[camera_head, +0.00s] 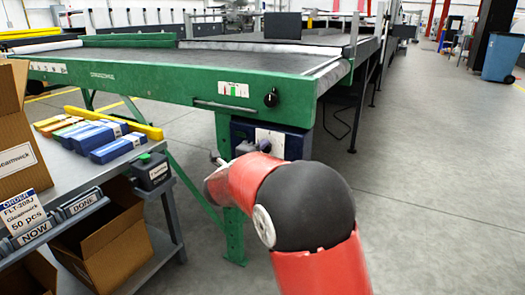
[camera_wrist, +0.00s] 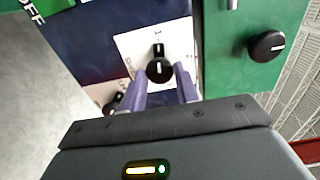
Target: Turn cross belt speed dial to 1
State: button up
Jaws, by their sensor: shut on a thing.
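The dark blue control box (camera_wrist: 90,35) fills the upper middle of the wrist view. A black dial (camera_wrist: 159,69) with a white pointer line sits on its white label plate (camera_wrist: 135,47). My gripper (camera_wrist: 160,78) has its two purple fingers closed on this dial, one on each side. The pointer line runs up the picture toward the printed marks, which are too small to read surely. In the camera_head view the box (camera_head: 238,129) hangs under the green machine frame, and my red arm hides part of it and the gripper.
A second black knob (camera_wrist: 112,102) is left of the fingers. A larger black knob (camera_wrist: 266,46) sits on the green frame to the right, also visible in the camera_head view (camera_head: 271,98).

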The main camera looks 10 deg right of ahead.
dwell(0.4)
jog(key=o, duration=0.9)
jog(key=shift+o, duration=0.2)
jog(key=shift+a, duration=0.1)
jog(key=v, duration=0.7)
jog(key=shift+s+a, duration=0.2)
jog(key=shift+s, duration=0.1)
